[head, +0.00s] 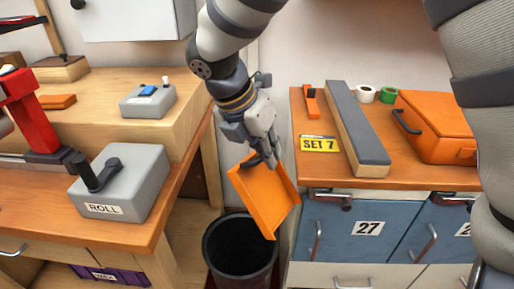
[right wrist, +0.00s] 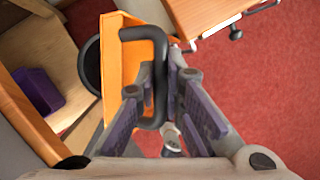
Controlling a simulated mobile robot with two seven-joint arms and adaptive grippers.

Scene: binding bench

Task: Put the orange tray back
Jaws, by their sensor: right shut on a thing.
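The orange tray (head: 268,197) hangs steeply tilted from my right gripper (head: 262,160), over the mouth of a black bin (head: 240,250) in the gap between the two benches. In the right wrist view the gripper (right wrist: 165,105) is shut on the tray's black handle (right wrist: 157,45), with the orange tray wall (right wrist: 113,75) beside it. The tray's lower edge overlaps the bin's rim in the head view; I cannot tell whether they touch. My left gripper is not in view.
The right bench holds an orange case (head: 436,125), a long grey-topped block (head: 357,135), a yellow SET 7 label (head: 319,144) and tape rolls. A grey ROLL box (head: 122,185) stands on the left bench. Blue drawers (head: 340,232) front the right bench.

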